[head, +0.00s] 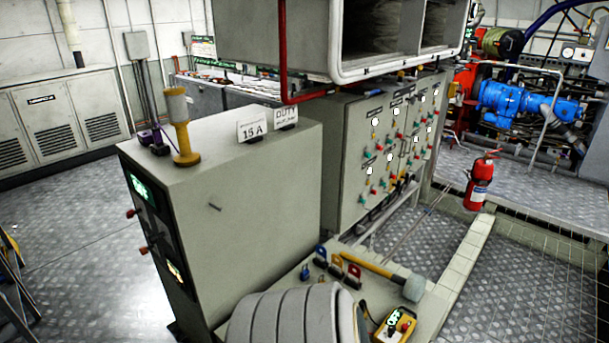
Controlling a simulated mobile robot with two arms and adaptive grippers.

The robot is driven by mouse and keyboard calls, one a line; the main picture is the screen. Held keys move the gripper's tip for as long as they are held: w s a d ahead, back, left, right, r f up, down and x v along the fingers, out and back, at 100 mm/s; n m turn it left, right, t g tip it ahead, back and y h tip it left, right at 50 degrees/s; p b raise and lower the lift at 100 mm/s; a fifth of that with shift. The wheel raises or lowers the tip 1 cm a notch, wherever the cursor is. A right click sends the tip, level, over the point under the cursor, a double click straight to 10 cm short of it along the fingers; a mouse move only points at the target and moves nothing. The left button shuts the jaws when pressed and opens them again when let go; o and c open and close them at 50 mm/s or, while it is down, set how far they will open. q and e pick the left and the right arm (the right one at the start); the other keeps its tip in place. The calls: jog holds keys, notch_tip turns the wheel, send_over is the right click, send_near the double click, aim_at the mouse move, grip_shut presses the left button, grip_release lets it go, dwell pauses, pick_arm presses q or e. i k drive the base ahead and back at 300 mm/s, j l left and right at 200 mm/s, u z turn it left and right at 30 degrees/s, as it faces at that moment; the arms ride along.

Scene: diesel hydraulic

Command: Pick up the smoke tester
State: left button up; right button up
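No object in view is plainly labelled as the smoke tester. A yellow upright tool with a pale cylindrical top (181,126) stands on the left end of the grey cabinet's top (222,150); it may be the smoke tester. A yellow handheld device with a lit display (396,326) lies on the low bench at the bottom; I cannot tell what it is. Neither of my grippers is in view, and nothing is seen touching these objects.
A small dark purple item (155,141) and two signs, "15 A" (252,125) and "DUTY" (286,116), share the cabinet top. A mallet (414,288) and coloured padlocks (337,265) lie on the bench. A fire extinguisher (479,183) stands right. Open floor (70,225) lies left.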

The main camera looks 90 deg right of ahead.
aim_at(414, 285)
jog(key=k+j+z, duration=0.1)
jog(key=z, duration=3.35)
